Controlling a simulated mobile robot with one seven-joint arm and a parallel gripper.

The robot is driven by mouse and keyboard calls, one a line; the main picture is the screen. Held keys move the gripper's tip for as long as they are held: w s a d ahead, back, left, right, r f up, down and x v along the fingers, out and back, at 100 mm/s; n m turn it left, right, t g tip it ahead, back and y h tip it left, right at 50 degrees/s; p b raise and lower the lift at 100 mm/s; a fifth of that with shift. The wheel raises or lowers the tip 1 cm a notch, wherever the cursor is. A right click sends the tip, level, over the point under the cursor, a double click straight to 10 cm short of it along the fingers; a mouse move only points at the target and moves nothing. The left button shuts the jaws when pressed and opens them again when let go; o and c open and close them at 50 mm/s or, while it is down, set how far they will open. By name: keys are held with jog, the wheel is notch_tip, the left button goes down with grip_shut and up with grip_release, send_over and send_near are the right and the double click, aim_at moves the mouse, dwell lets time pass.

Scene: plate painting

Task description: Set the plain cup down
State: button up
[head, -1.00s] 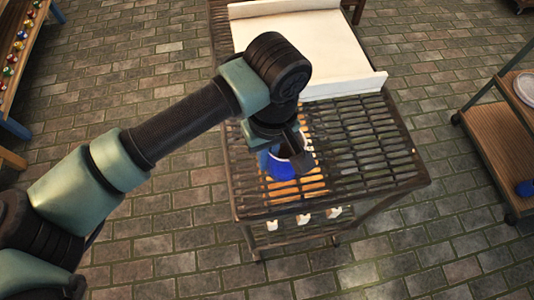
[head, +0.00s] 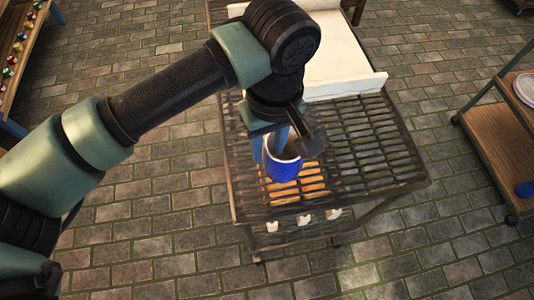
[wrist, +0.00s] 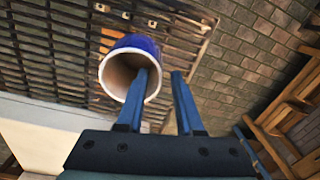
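The plain cup (head: 284,172) is blue outside with a pale rim and inside. It stands upright on the slatted rack top, near the front left, over an orange glow. In the wrist view the cup (wrist: 152,45) shows its open mouth. My gripper (head: 268,150) is over the cup's mouth and partly hides its rim. In the wrist view my gripper (wrist: 160,74) has its two blue fingers apart, one over the mouth and one outside the wall. A gap shows between the outer finger and the cup.
The slatted rack (head: 375,150) is clear to the cup's right. A cream slab with a raised edge (head: 345,86) lies behind. A wooden shelf cart (head: 503,150) stands at right, a bench with small coloured items (head: 20,45) at left.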

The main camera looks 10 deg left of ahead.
notch_tip(320, 180, up, 8)
jog(key=shift+d+f, duration=0.2)
jog(key=shift+w, duration=0.1)
dwell(0.3)
